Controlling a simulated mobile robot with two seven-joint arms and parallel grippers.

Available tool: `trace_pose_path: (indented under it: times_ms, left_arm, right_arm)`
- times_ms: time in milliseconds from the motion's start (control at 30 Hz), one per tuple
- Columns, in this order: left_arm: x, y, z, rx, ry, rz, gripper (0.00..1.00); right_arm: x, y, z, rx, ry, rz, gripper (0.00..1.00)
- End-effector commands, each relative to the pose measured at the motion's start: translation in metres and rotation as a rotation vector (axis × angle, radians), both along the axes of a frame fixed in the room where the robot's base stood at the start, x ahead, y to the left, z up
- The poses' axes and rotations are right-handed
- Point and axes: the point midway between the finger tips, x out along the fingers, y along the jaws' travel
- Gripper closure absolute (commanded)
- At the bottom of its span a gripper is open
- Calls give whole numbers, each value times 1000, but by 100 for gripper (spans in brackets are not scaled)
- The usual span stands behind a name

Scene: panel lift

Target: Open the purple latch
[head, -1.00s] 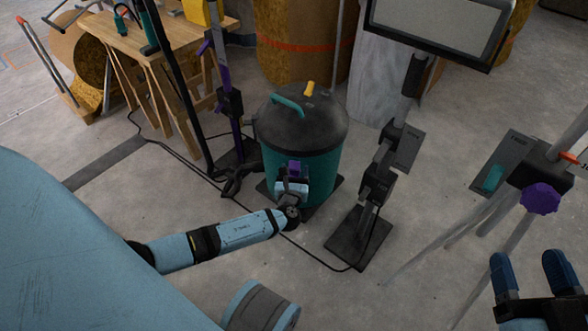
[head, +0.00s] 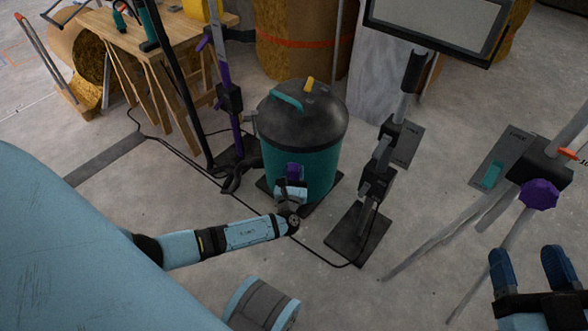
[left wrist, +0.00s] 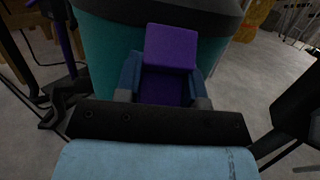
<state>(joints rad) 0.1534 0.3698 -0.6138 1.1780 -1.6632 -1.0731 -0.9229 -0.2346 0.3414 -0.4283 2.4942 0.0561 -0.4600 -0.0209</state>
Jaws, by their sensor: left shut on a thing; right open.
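The purple latch (head: 294,170) is on the front of a teal canister (head: 303,150) with a black domed lid (head: 303,112). In the left wrist view the latch (left wrist: 171,48) shows as a purple plate between the fingers. My left gripper (head: 291,183) is at the canister's front, shut on the latch, with one blue finger on each side of it in the left wrist view (left wrist: 166,85). The latch's lower part is partly hidden by the gripper. My right gripper (head: 530,268) is open and empty at the lower right, away from the canister.
A black-based stand (head: 358,234) is right of the canister, with a cable on the floor (head: 215,184). A tripod with a purple knob (head: 539,194) stands near my right gripper. A wooden workbench (head: 165,40) is at the back left.

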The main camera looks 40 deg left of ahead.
Motion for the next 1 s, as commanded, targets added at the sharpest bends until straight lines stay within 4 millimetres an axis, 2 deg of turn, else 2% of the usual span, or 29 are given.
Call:
trace_pose_path:
  times_ms: [500,1000]
  left_arm:
    - [-5,-4,-19,176,-334,-1,100]
    - [-6,-4,-26,230,-442,0,100]
  right_arm:
    - [0,0,-1,0,-1,-1,38]
    - [0,0,0,-2,-4,0,38]
